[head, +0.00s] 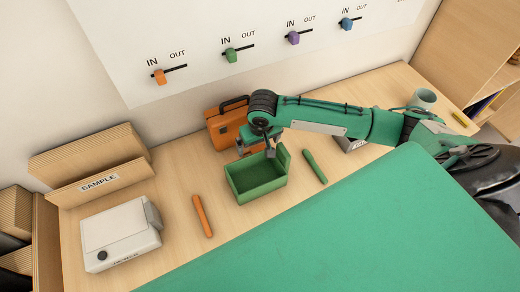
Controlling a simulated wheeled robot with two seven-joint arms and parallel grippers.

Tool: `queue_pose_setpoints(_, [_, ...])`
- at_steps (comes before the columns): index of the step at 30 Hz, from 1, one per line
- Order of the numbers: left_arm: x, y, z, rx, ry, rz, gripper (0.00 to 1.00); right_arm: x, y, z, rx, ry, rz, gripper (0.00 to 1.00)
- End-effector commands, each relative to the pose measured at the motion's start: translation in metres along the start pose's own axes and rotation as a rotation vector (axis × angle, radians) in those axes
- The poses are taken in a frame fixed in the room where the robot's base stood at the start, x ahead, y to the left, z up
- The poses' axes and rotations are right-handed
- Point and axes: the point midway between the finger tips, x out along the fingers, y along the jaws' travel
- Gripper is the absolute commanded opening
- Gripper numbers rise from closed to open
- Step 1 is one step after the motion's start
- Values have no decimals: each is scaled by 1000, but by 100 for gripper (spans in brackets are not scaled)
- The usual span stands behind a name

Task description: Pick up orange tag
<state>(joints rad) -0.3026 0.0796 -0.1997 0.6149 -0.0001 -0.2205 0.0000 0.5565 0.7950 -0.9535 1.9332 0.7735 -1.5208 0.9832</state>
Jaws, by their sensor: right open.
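An orange tag (159,76) sits on a slider slot on the white wall panel, at the far left of a row, below the word IN. My right arm reaches in from the right across the table. My right gripper (270,150) points down above the open green box (257,187), right of and below the orange tag and well apart from it. The gripper is open and nothing shows in it; its fingers are small in the picture. My left gripper is out of view.
Green (231,55), purple (293,38) and blue (346,24) tags sit farther right on the panel. An orange case (222,130) stands behind the green box. An orange stick (202,215), a green stick (315,166), a white device (120,234) and a SAMPLE holder (98,195) are on the table.

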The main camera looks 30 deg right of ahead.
Motion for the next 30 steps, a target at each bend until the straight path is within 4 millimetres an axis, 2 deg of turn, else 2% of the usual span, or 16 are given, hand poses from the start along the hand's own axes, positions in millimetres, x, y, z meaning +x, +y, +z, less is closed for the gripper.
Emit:
queue_pose_setpoints(4, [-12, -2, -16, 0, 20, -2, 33, 15, 2, -4, 1, -3, 3, 100])
queue_pose_setpoints(10, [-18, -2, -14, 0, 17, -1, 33, 42, 3, -5, 0, -3, 2, 100])
queue_pose_setpoints(19, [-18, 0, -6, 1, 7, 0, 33, 49, 3, -6, -1, 0, 1, 100])
queue_pose_setpoints(20, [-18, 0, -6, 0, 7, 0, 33, 49, 3, -5, -1, 0, 1, 96])
queue_pose_setpoints(24, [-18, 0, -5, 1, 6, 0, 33, 49, 3, -5, -1, 0, 1, 69])
queue_pose_setpoints(26, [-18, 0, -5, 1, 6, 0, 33, 48, 3, -5, -1, 0, 1, 66])
queue_pose_setpoints(30, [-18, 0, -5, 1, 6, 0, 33, 48, 3, -5, -1, 0, 2, 66])
